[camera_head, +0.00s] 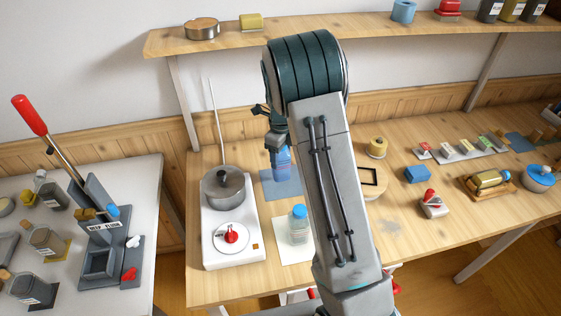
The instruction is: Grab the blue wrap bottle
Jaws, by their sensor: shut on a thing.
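The blue wrap bottle (282,164) is at the middle of the view, over a blue mat (284,187) on the wooden table. My gripper (279,145) points down and is shut on the bottle's upper end. The bottle is upright. I cannot tell whether its base touches the mat or hangs just above it. My arm partly hides the area to the right of it.
A clear bottle with a blue cap (299,222) stands on a pale sheet (291,252) nearer me. A pot (222,187) sits on a white hotplate (207,240) to the left. A wooden shelf (300,30) runs above.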

